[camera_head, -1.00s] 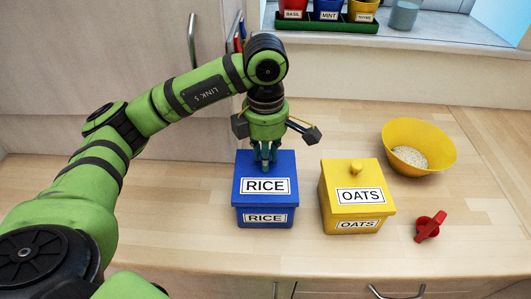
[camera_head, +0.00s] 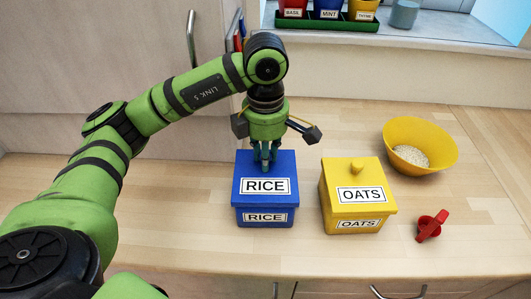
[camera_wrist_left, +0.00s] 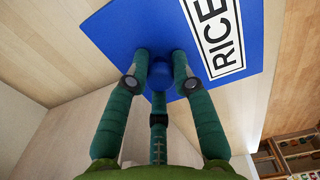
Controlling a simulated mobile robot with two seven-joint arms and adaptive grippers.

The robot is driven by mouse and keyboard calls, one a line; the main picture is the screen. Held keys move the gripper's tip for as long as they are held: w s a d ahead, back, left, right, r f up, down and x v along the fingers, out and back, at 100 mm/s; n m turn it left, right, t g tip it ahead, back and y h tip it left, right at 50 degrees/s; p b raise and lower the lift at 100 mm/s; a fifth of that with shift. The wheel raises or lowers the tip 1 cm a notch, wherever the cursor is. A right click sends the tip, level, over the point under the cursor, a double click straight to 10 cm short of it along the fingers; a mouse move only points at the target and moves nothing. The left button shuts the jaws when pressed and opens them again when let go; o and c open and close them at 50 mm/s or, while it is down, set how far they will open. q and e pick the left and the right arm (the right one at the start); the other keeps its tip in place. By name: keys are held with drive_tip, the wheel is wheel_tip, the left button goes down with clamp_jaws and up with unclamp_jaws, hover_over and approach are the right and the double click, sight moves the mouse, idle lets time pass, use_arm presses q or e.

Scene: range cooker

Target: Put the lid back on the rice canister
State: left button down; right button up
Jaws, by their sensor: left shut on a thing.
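The blue rice canister (camera_head: 265,218) stands on the counter with a RICE label on its front. Its blue lid (camera_head: 281,167), also labelled RICE, sits on top and covers the opening. My left gripper (camera_head: 266,163) points down at the lid and is shut on the lid's knob. In the left wrist view the fingers close around the round blue knob (camera_wrist_left: 159,76), with the lid (camera_wrist_left: 130,27) flat beyond them. I cannot tell whether the lid is fully seated. My right gripper is not in view.
A yellow oats canister (camera_head: 336,216) with its lid on stands just right of the rice canister. A yellow bowl (camera_head: 432,162) of rice and a red scoop (camera_head: 431,226) are further right. A herb tray (camera_head: 325,22) is on the windowsill behind.

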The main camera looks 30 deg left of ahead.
use_arm(q)
drive_tip(key=c, duration=1)
unclamp_jaws()
drive_tip(key=shift+o, duration=0.2)
drive_tip(key=o, duration=0.5)
drive_tip(key=shift+r, duration=0.1)
drive_tip(key=shift+r+p, duration=2.2)
drive_tip(key=shift+r, duration=1.25)
clamp_jaws()
